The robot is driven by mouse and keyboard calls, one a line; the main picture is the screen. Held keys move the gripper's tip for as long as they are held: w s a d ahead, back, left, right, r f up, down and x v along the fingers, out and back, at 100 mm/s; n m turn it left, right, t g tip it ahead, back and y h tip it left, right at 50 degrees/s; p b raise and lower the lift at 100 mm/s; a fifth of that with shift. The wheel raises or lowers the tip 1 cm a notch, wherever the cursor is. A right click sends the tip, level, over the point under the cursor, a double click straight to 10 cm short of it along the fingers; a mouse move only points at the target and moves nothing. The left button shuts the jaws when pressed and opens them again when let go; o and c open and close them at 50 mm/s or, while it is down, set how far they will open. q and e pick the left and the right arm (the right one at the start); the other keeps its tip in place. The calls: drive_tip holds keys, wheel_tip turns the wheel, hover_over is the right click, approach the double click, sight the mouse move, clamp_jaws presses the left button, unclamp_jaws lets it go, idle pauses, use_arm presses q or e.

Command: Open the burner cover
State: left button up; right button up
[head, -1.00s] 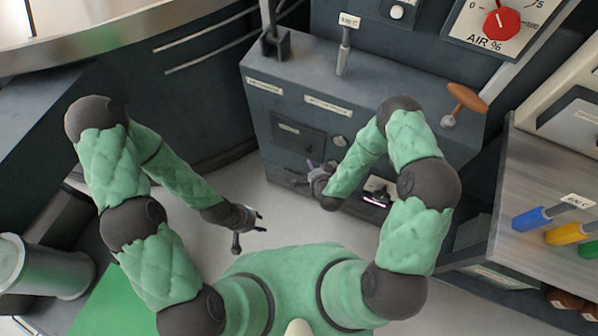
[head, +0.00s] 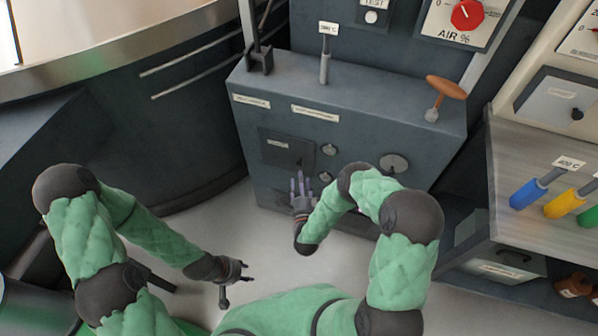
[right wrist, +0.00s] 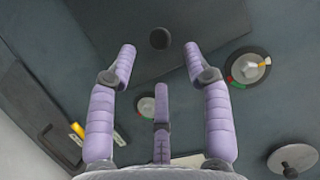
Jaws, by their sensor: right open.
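The burner cover looks to be the dark rectangular panel (head: 280,147) on the front of the grey cabinet; it appears closed and flush. A small dark round knob (right wrist: 159,39) shows on this panel in the right wrist view. My right gripper (head: 299,182) is just below the panel's lower right part, pointing up at it. In the right wrist view its lilac fingers (right wrist: 160,62) are spread open and empty, with the knob ahead between the fingertips. My left gripper (head: 247,274) is low over the floor, away from the cabinet, with fingers apart and empty.
Round dials (head: 394,163) sit right of the panel. An orange-handled lever (head: 446,88) and a grey upright handle (head: 325,62) stand on the cabinet top. A side bench (head: 510,165) with blue and yellow handles is at right. Open floor lies in front.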

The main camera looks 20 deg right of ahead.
sight(299, 166)
drive_tip(key=b+x, duration=0.1)
drive_tip(key=x, duration=0.4)
drive_tip(key=shift+w, duration=0.4)
clamp_jaws()
